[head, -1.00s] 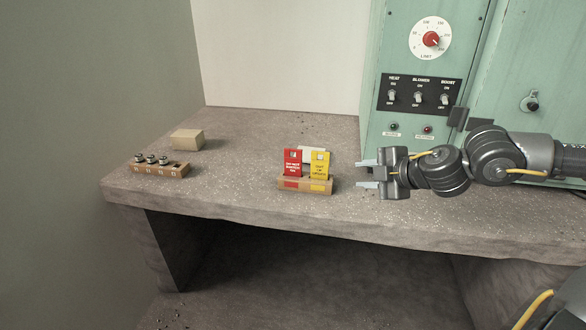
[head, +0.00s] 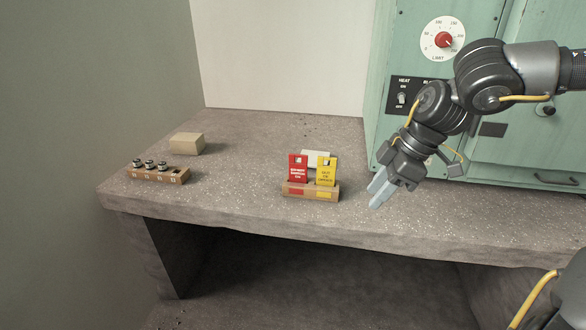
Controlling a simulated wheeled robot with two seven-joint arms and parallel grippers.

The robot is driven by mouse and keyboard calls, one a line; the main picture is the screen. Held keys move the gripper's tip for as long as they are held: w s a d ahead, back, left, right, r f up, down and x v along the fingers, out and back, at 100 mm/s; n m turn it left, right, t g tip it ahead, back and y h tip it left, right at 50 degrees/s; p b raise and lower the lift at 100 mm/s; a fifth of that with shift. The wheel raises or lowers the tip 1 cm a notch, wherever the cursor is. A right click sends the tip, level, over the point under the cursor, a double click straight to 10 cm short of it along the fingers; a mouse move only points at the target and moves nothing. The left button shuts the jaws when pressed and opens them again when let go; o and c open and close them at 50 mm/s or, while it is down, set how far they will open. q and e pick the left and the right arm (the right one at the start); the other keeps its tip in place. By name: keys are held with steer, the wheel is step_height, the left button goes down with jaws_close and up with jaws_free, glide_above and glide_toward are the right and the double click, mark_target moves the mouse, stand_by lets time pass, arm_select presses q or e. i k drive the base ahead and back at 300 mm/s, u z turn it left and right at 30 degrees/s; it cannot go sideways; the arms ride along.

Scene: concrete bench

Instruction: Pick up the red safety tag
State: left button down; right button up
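The red safety tag (head: 298,168) stands upright in the left slot of a small wooden holder (head: 311,196) on the bench. A yellow tag (head: 326,170) stands in the slot to its right. A pale card or block (head: 315,156) shows partly behind the two tags. My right gripper (head: 376,193) is to the right of the holder, apart from it, pointing down and to the left. Its fingers look parted, with nothing seen between them. My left gripper is not in view.
A wooden rack (head: 158,174) with several small dark-and-silver pieces stands at the left of the bench (head: 235,190). A cardboard-coloured block (head: 187,143) sits behind it. A green control cabinet (head: 520,165) stands at the right.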

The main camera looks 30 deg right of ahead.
mark_target(298, 171)
steer(key=i, duration=0.85)
